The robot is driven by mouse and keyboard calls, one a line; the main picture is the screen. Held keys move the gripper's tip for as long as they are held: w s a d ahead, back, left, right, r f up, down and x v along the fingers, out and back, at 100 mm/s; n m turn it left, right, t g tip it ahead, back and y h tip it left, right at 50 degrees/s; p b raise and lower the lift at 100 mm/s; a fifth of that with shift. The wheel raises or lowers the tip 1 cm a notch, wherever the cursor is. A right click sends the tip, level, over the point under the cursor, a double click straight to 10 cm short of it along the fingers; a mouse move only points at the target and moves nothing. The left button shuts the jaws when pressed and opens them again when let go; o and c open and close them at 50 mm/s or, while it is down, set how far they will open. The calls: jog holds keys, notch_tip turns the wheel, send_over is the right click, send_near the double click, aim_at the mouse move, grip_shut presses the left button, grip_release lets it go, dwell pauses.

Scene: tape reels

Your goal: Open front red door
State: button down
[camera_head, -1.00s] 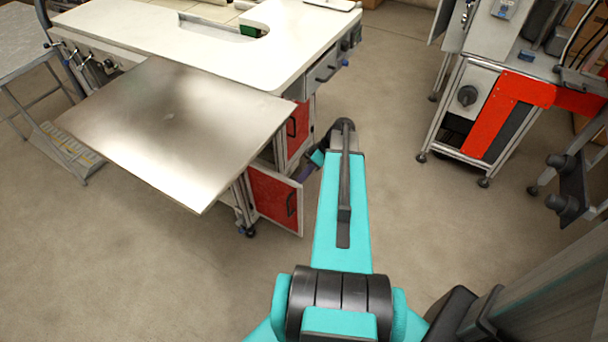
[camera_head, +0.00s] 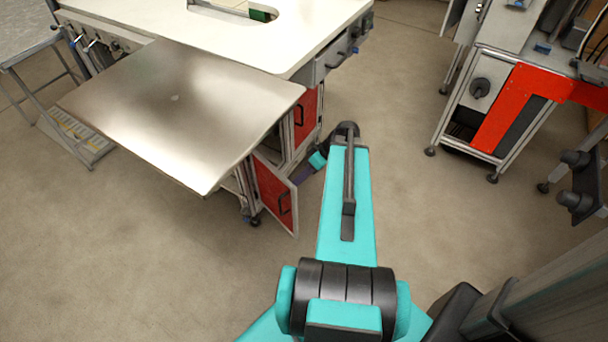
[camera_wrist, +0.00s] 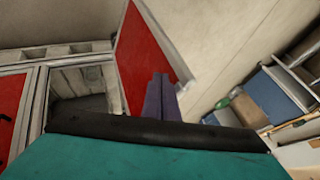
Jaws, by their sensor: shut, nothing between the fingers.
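The front red door (camera_head: 272,195) stands partly open, swung out from the cabinet below the metal plate. It has a dark handle (camera_head: 284,203) on its outer face. In the wrist view its red panel (camera_wrist: 150,55) with a pale edge stands straight ahead. My gripper (camera_wrist: 160,84) has purple fingers close together with nothing between them. They are in front of the red panel; whether they touch it I cannot tell. In the head view my gripper (camera_head: 302,174) is at the door's cabinet side, partly hidden by the door and my arm.
A second red door (camera_head: 305,113) is shut, farther back on the cabinet. The metal plate (camera_head: 180,115) overhangs the front door. The cabinet opening (camera_wrist: 85,85) shows left of the door in the wrist view. A red-panelled machine (camera_head: 515,105) stands at right. Floor is clear in front.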

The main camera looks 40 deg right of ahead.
jog(key=shift+d, duration=0.1)
dwell(0.3)
jog(key=d+f+v, duration=0.1)
jog(key=d+v, duration=0.1)
jog(key=v, duration=1)
jog(key=shift+s+f, duration=0.15)
jog(key=shift+f, duration=0.1)
jog(key=shift+s+d, duration=0.1)
jog(key=shift+d, duration=0.05)
dwell(0.4)
